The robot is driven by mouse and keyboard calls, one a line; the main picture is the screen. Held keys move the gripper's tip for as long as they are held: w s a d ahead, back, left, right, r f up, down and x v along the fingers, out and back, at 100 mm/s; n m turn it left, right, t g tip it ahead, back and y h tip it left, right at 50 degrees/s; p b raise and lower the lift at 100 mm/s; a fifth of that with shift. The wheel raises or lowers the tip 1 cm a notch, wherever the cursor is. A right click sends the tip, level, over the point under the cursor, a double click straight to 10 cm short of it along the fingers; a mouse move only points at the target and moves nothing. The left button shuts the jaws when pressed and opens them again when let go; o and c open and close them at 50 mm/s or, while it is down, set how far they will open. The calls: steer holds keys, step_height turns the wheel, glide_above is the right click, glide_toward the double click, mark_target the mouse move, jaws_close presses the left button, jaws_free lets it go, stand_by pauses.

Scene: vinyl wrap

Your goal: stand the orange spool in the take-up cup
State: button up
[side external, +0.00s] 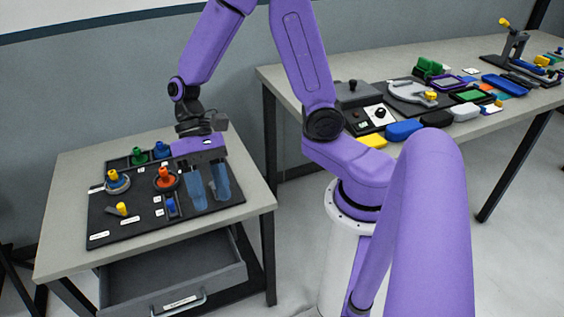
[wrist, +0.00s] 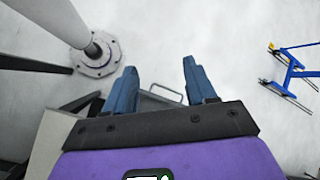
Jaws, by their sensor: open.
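The orange spool (side external: 164,174) stands upright on the dark board, in or on a dark round holder (side external: 168,187). I cannot tell whether this holder is the take-up cup. A grey round holder (side external: 118,187) at the board's left carries a yellow and blue piece (side external: 114,177). My gripper (side external: 210,202) is open, with its blue fingers pointing down over the board's right part, to the right of the orange spool. In the wrist view my gripper (wrist: 160,74) shows nothing between its fingers, and neither the spool nor a cup is visible.
Green (side external: 138,157) and blue (side external: 161,150) pieces stand in a dark tray at the back. A yellow piece (side external: 121,209) and a small blue piece (side external: 171,207) are at the front. The drawer (side external: 175,280) below is open. A second table (side external: 290,85) with many items stands at right.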

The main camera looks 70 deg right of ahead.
steer(key=s+d+r+n+t+h, duration=0.2)
steer(key=s+d+n, duration=0.2)
steer(key=n, duration=0.3)
steer(key=s+d+r+n+t+h, duration=0.2)
steer(key=s+d+n+t+h, duration=0.1)
steer(key=s+n, duration=0.4)
steer(key=shift+s+d, duration=0.3)
steer(key=shift+d, duration=0.1)
stand_by(0.6)
